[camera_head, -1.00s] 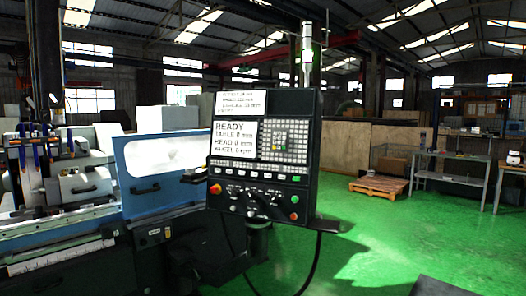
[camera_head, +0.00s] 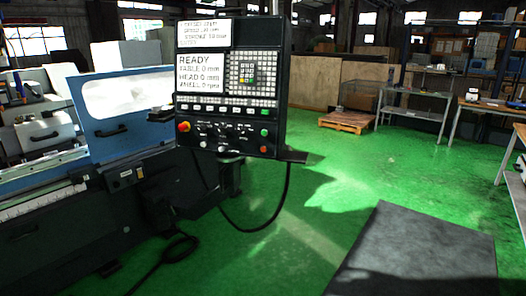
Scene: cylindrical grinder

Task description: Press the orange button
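The control panel (camera_head: 214,135) is a black upright box in the left middle of the head view. A small round orange button (camera_head: 264,149) sits at its lower right corner. A green button (camera_head: 265,133) is just above it. A larger red-orange knob (camera_head: 183,127) with a yellow part sits at the panel's left edge. The screen reads READY above several lines of text. Nothing covers the panel's front. My gripper is not in view.
The blue grinder (camera_head: 125,100) with a light window stands left of the panel. A black cable hangs below the panel to the floor. A dark grey flat slab (camera_head: 430,250) fills the lower right. Green floor (camera_head: 335,180) lies open beyond it. A wooden pallet (camera_head: 346,121) and tables stand behind.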

